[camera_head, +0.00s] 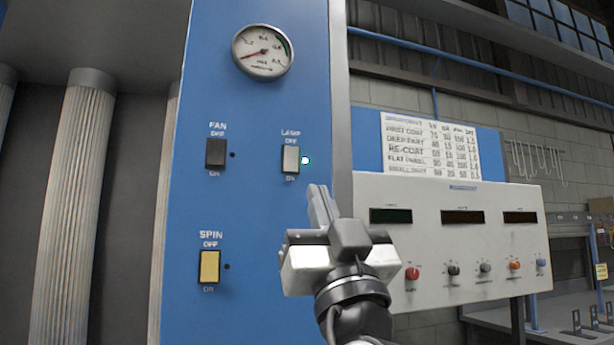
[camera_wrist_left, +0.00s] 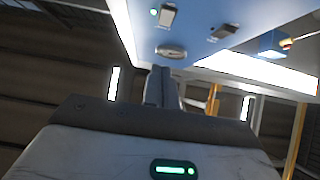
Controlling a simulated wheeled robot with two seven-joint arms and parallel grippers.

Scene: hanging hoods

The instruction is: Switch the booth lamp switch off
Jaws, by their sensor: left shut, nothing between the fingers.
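The booth lamp switch (camera_head: 290,159) is a pale grey rocker on the blue panel, with "OFF" printed above it and "ON" below. I see no contact with the switch. The fingers also show in the left wrist view (camera_wrist_left: 161,85). My right gripper is not in view.
A black fan switch (camera_head: 215,153) and a yellow spin switch (camera_head: 209,267) share the blue panel, their small lights dark. A round gauge (camera_head: 263,52) sits above. A white control box (camera_head: 460,240) with several knobs stands right of the panel's grey edge.

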